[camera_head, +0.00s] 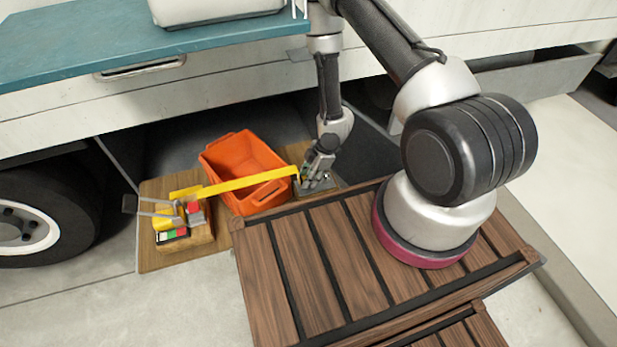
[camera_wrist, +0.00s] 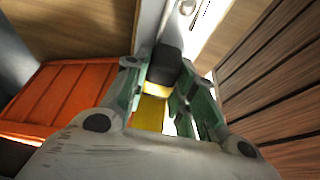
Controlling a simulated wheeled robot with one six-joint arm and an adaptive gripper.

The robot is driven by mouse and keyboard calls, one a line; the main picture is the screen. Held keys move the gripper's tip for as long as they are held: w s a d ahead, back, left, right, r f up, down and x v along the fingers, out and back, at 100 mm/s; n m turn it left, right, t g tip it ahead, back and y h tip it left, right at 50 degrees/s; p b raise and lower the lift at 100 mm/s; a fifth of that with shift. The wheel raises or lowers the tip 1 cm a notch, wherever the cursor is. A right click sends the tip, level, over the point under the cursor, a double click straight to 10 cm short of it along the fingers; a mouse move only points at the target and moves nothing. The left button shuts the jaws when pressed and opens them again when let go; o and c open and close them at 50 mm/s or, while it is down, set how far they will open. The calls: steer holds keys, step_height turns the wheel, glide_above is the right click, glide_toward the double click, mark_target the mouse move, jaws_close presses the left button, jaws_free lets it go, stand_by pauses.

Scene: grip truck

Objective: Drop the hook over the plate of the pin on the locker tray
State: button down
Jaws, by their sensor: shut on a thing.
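My gripper (camera_head: 318,176) points down at the right end of a taut yellow strap (camera_head: 240,183), low over the wooden locker tray. In the wrist view, my gripper (camera_wrist: 168,90) is shut around the strap's end. A dark piece, seemingly part of the hook (camera_wrist: 164,66), and a yellow band (camera_wrist: 150,114) show between the fingers. The rest of the hook is hidden by the fingers. A grey metal plate (camera_head: 328,187) lies on the tray beside and below my gripper. A pale metal strip with round holes or bolts (camera_wrist: 184,20) shows beyond the fingertips. I cannot make out the pin or whether the hook touches it.
An orange crate (camera_head: 235,158) stands left of my gripper, with the strap passing across its front. Dark wooden slats (camera_head: 310,265) lie in front. The truck's side and teal deck (camera_head: 110,40) stand behind.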

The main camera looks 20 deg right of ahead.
steer(key=shift+f, duration=0.3)
steer(key=c, duration=1.1)
jaws_free()
